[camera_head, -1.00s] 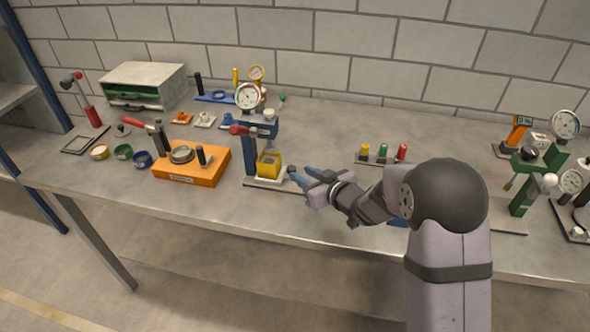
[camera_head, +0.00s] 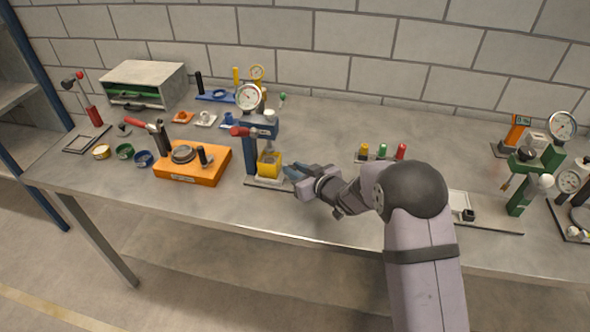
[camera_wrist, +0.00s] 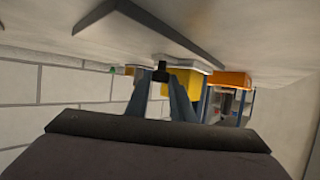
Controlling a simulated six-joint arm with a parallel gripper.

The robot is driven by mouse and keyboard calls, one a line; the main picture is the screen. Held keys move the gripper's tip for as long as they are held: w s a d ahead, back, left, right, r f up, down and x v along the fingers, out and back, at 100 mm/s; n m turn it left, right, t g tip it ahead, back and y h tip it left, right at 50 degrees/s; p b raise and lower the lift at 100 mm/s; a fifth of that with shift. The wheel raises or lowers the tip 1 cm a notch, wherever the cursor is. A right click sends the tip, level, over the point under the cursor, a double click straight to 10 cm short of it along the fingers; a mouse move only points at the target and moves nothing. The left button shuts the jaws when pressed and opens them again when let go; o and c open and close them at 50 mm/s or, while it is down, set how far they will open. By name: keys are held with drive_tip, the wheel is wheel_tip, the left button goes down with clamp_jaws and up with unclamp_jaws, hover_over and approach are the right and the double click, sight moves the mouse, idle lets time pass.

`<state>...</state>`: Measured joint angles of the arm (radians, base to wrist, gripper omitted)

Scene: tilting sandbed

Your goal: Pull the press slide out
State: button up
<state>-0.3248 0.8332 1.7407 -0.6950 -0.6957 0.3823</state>
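The blue press (camera_head: 262,128) with a dial gauge and red-tipped lever stands mid-bench. Its pale press slide (camera_head: 268,180) sits low at its front and carries a yellow block (camera_head: 268,160). The slide and yellow block also show in the wrist view, where the slide (camera_wrist: 190,65) has a black knob (camera_wrist: 160,75) on its near end. My gripper (camera_head: 293,171) is at the slide's right end, low over the bench. In the wrist view its two fingers (camera_wrist: 159,78) stand apart on either side of the knob. I cannot tell whether they touch it. In the head view the fingers hide the knob.
An orange fixture (camera_head: 192,165) stands left of the press. A rack with coloured plugs (camera_head: 380,153) stands behind my arm. A green press (camera_head: 537,175) with a pale plate and black knob (camera_head: 467,214) is at the right. The bench's front edge runs close below my gripper.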

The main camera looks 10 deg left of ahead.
drive_tip(key=d+p, duration=0.1)
drive_tip(key=d, duration=0.9)
drive_tip(key=shift+d+p, duration=0.3)
drive_tip(key=shift+p, duration=0.1)
clamp_jaws()
drive_tip(key=shift+d, duration=0.4)
drive_tip(key=shift+f, duration=0.1)
drive_tip(key=o, duration=0.7)
unclamp_jaws()
drive_tip(key=shift+d, duration=0.2)
drive_tip(key=shift+a, duration=0.15)
drive_tip(key=shift+b+v, duration=0.95)
drive_tip(key=shift+v, duration=2.75)
